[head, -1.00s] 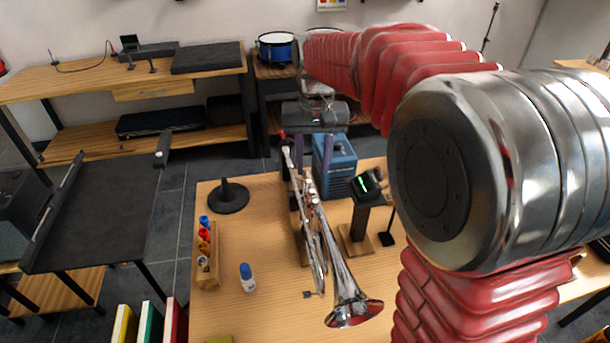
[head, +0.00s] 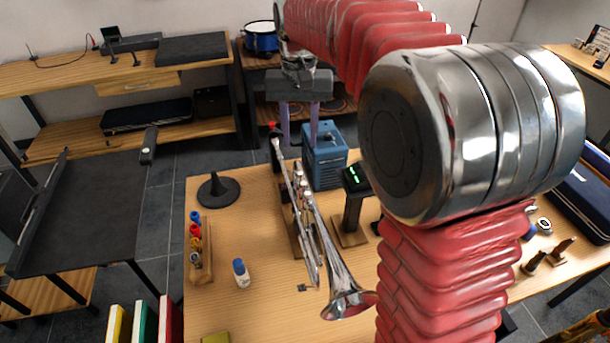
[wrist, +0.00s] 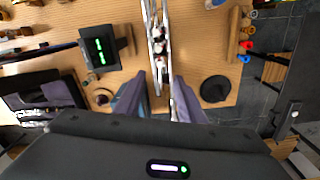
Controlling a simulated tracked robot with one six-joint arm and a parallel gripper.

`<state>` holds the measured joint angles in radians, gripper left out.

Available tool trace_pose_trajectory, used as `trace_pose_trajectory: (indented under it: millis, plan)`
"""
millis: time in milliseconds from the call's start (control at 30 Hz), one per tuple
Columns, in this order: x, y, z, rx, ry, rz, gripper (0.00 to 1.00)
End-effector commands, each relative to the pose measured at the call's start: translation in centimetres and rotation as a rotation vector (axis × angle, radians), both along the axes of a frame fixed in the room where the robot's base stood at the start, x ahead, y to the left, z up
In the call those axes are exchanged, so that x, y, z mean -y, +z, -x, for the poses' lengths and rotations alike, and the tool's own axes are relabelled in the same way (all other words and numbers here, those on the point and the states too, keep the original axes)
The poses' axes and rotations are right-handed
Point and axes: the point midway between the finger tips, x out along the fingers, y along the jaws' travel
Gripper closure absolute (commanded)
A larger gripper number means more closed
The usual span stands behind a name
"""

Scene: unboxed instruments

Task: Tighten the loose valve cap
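A silver trumpet (head: 318,245) lies along a dark stand on the wooden table, its bell toward me; it also shows in the wrist view (wrist: 158,15). Its valve caps (head: 301,180) stand in a row on the trumpet. In the wrist view the valves (wrist: 159,47) are close ahead of the fingertips. Which cap is loose I cannot tell. My gripper (head: 299,145) hangs beyond the valves with two purple-grey fingers apart and nothing held. In the wrist view my gripper (wrist: 161,76) is open, with part of the trumpet showing between its fingers.
A tuner with green digits (head: 353,178) stands right of the trumpet, a blue box (head: 325,160) behind. Left are a black round-based stand (head: 218,188), a wooden rack (head: 200,262) of coloured pieces and a blue-capped bottle (head: 241,274). Bare table lies between these and the trumpet.

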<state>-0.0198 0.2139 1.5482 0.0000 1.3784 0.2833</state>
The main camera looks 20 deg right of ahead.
Motion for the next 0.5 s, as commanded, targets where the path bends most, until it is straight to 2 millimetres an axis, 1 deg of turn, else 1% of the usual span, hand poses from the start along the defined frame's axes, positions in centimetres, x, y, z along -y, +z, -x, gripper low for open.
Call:
trace_pose_trajectory:
  millis: [167, 500]
  plan:
    - [0.0, -2.1, 0.1, -0.004, 0.001, 0.000, 0.64]
    - [-0.1, -7.4, 0.1, -0.004, 0.002, 0.000, 0.64]
